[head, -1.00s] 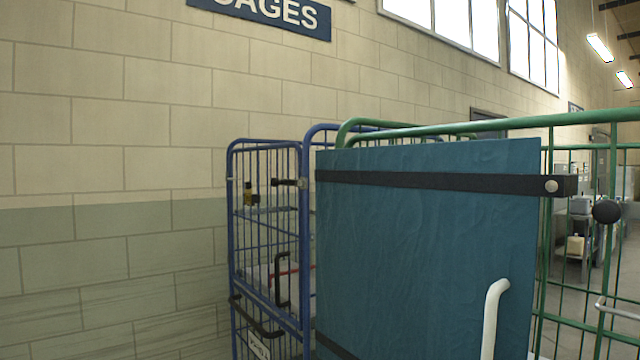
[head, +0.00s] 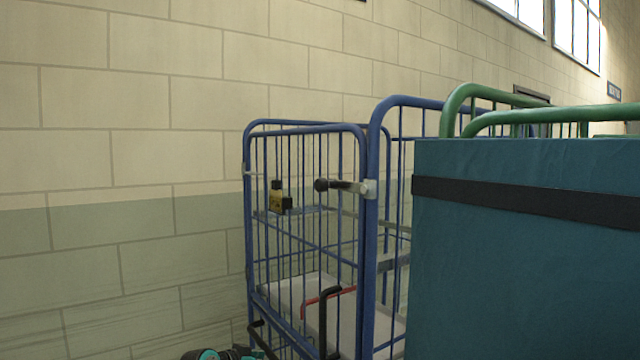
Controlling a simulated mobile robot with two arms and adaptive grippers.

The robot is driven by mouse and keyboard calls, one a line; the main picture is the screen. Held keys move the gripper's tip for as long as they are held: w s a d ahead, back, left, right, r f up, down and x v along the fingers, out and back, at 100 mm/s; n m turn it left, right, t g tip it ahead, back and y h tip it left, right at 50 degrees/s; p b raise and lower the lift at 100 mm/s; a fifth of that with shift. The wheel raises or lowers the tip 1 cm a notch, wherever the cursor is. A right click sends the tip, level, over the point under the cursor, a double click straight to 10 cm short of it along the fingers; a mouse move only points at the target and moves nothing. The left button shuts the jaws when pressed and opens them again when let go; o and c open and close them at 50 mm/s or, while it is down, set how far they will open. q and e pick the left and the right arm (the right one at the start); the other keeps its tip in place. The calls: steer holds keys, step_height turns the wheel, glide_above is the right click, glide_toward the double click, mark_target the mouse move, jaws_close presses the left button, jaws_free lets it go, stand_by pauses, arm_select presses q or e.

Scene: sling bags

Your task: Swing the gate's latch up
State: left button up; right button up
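The gate (head: 307,240) is the blue barred front of a blue roll cage, left of centre in the head view. Its latch (head: 347,186) is a short metal bar with a black knob at its left end. The bar lies about level, and its right end meets a pale bracket on the blue upright post. A black handle with a red bar (head: 325,298) shows lower down at the gate. Neither of my grippers is in view. Only a teal and black piece, likely part of my arm, shows at the bottom edge, well below the latch.
A teal panel (head: 520,260) with a black strap (head: 530,198) fills the right side, in front of a green cage frame (head: 545,115). A block wall (head: 130,150) stands behind and left.

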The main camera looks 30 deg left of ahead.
arm_select(q)
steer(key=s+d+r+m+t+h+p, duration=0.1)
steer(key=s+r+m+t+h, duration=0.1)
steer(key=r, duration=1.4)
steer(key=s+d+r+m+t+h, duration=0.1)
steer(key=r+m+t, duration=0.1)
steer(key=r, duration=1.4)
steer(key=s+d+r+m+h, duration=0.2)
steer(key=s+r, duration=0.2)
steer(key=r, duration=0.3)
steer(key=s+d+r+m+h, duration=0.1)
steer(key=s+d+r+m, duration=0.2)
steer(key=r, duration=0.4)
steer(key=p, duration=0.4)
glide_toward(317, 186)
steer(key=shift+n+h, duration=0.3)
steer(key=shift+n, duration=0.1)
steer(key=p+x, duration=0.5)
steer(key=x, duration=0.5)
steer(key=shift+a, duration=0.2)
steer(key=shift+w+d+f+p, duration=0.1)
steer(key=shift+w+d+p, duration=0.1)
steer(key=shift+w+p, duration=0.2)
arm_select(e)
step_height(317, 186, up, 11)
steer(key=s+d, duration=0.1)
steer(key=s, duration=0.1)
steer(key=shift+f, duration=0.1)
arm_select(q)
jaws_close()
